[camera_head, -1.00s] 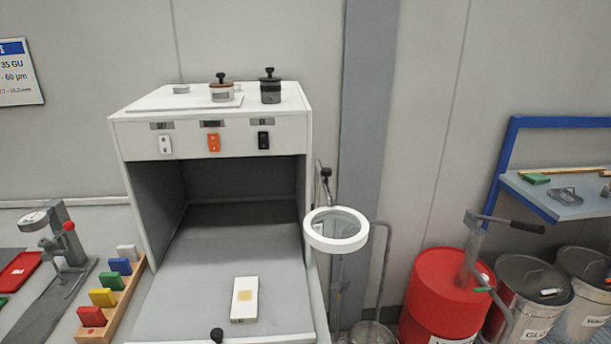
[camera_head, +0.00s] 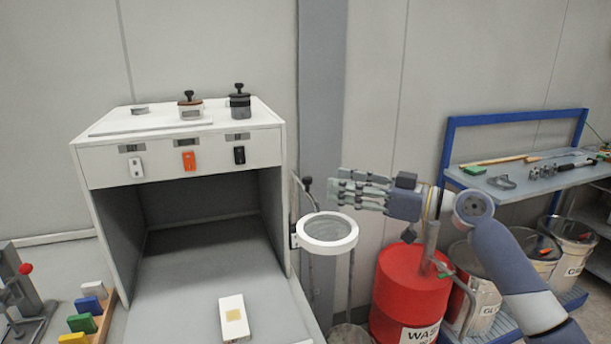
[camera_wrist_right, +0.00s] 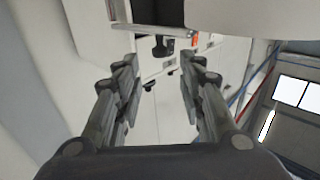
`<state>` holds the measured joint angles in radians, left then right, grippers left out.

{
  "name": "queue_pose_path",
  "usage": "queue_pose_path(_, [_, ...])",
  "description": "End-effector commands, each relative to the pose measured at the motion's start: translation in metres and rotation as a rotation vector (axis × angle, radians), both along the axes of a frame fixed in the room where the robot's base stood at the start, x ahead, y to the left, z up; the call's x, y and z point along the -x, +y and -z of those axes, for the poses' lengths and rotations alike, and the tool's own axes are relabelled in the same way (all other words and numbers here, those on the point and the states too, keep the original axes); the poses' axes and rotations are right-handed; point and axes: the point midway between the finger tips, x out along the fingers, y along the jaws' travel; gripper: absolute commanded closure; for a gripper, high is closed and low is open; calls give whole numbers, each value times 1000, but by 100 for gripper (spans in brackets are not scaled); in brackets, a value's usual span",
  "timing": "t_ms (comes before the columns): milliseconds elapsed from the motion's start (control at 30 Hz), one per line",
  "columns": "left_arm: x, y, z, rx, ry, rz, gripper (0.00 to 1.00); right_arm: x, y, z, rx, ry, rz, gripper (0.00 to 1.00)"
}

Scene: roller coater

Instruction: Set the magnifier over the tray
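The magnifier (camera_head: 327,249), a white ring with a round lens, stands out from the right side of the white booth on an arm. My right gripper (camera_head: 340,190) is just above and to the right of the ring in the head view, fingers pointing left. Its fingers (camera_wrist_right: 162,75) are spread with nothing between them in the wrist view. I cannot tell the depth between gripper and ring. No tray is clearly identifiable now. My left gripper is out of view.
A red drum (camera_head: 409,290) stands below my right arm. A blue-framed shelf (camera_head: 540,178) with tools is at right.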

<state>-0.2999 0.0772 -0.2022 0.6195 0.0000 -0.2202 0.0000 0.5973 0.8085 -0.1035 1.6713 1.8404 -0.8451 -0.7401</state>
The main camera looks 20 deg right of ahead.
Motion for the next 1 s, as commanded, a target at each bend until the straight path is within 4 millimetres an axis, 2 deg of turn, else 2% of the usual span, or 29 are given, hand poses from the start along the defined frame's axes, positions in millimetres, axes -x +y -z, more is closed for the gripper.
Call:
queue_pose_path(33, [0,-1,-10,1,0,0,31,-6,8,-7,-4,-1,-2,63])
queue_pose_path(100, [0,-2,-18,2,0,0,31,-16,18,-7,-4,0,-2,63])
queue_pose_path(400, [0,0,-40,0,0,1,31,-51,54,-5,-5,1,1,63])
queue_pose_path(600, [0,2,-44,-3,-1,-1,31,-59,62,-1,-1,0,2,63])
queue_pose_path(833, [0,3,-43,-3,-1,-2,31,-59,63,0,-1,0,2,63])
queue_pose_path(867, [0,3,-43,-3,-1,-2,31,-59,63,0,-1,0,2,66])
queue_pose_path(1000, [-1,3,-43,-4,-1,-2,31,-59,63,0,-1,0,2,97])
